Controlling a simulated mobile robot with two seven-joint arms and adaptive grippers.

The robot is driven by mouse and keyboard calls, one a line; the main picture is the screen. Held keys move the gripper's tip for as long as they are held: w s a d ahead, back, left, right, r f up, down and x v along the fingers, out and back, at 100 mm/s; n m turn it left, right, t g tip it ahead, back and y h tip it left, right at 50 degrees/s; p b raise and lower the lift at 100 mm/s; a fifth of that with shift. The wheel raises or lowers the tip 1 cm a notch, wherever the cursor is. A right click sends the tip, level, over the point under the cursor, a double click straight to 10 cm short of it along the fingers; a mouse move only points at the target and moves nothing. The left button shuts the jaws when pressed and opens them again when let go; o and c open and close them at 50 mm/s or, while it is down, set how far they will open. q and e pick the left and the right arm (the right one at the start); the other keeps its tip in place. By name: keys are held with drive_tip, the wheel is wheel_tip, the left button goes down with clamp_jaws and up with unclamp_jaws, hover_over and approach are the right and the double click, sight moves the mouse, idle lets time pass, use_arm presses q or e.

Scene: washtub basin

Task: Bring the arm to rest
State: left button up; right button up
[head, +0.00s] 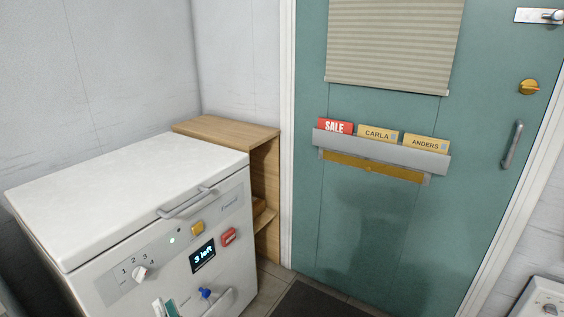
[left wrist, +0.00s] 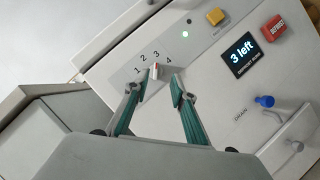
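My left gripper (head: 165,307) shows at the bottom edge of the head view, in front of the white chest appliance (head: 130,180). In the left wrist view its two teal fingers (left wrist: 160,84) are spread with nothing between them. A white knob with a red mark (left wrist: 155,71) lies just beyond the fingertips, under the numbers 1 to 4. The knob also shows in the head view (head: 139,273), a little above and left of the gripper, and looks clear of it. My right gripper is in neither view.
The panel has a yellow button (head: 197,229), a red defrost button (head: 229,237), a display reading "3 left" (head: 203,256) and a blue drain tap (head: 205,293). A wooden shelf (head: 225,131) stands behind. A green door (head: 380,220) with a mail rack is at right.

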use_arm(q)
drive_tip(key=s+d+m+t+h+p, duration=0.4)
drive_tip(key=d+m+h, duration=0.9)
drive_tip(key=m, duration=0.9)
drive_tip(key=s+f+m+g+h+p, duration=0.1)
drive_tip(key=s+f+m+g, duration=0.2)
drive_tip(key=s+m, duration=0.5)
drive_tip(key=s+d+f+m+g+h+p, duration=0.1)
drive_tip(key=s+f+m+g+h+p, duration=0.1)
drive_tip(key=s+m+g, duration=0.4)
drive_tip(key=s+f+m, duration=0.1)
drive_tip(key=s, duration=0.4)
drive_tip(key=shift+d+f+m+h, duration=0.2)
drive_tip(key=shift+d+m+h, duration=0.1)
drive_tip(key=shift+m, duration=0.1)
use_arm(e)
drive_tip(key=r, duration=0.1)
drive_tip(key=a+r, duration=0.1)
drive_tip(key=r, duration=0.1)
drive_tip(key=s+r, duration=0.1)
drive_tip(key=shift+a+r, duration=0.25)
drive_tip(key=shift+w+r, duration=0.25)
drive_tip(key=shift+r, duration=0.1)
use_arm(q)
drive_tip(key=shift+w, duration=0.1)
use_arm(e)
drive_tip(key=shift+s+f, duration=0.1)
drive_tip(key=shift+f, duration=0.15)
